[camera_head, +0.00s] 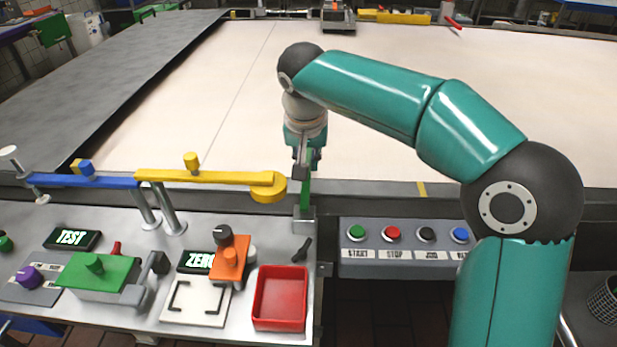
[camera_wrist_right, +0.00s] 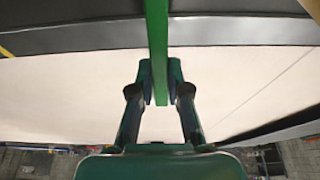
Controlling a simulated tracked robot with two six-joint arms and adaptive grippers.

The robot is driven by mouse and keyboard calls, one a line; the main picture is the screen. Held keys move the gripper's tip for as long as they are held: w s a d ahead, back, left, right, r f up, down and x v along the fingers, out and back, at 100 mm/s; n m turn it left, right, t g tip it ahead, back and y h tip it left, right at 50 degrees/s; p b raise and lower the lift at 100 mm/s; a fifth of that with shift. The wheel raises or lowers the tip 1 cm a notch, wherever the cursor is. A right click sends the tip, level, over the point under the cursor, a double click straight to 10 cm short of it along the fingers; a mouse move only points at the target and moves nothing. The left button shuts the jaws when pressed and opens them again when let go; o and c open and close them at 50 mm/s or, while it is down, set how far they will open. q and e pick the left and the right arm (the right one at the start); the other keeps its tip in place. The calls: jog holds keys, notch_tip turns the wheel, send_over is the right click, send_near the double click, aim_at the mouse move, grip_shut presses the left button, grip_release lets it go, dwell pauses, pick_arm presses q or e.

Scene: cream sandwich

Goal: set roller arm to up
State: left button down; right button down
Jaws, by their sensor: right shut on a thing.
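A green bar (camera_head: 306,194) stands upright from a grey block (camera_head: 303,222) at the right end of the bench, beside the pale belt; it looks like the roller arm. My right gripper (camera_head: 305,160) comes down from above and is shut on the green bar near its upper end. In the right wrist view the green bar (camera_wrist_right: 157,35) runs between the two fingers of my right gripper (camera_wrist_right: 161,92). The bar's top is partly hidden by the gripper. My left gripper is not in view.
A yellow arm (camera_head: 215,177) with a rounded end lies just left of the green bar. A blue arm (camera_head: 85,181) is further left. The pale belt (camera_head: 210,90) is largely clear.

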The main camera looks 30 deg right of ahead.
jog(key=t+b, duration=0.1)
jog(key=r+h+b, duration=0.1)
jog(key=b, duration=0.1)
jog(key=shift+s+a+t, duration=0.25)
jog(key=shift+s+t, duration=0.15)
jog(key=shift+s+a+r+t+h+b, duration=0.15)
jog(key=shift+s+r+t+h+b, duration=0.2)
jog(key=shift+r+b, duration=0.4)
jog(key=shift+w+f, duration=0.1)
jog(key=shift+f, duration=0.05)
jog(key=c, duration=1.1)
grip_release()
jog(key=v, duration=1.2)
jog(key=shift+f, duration=0.1)
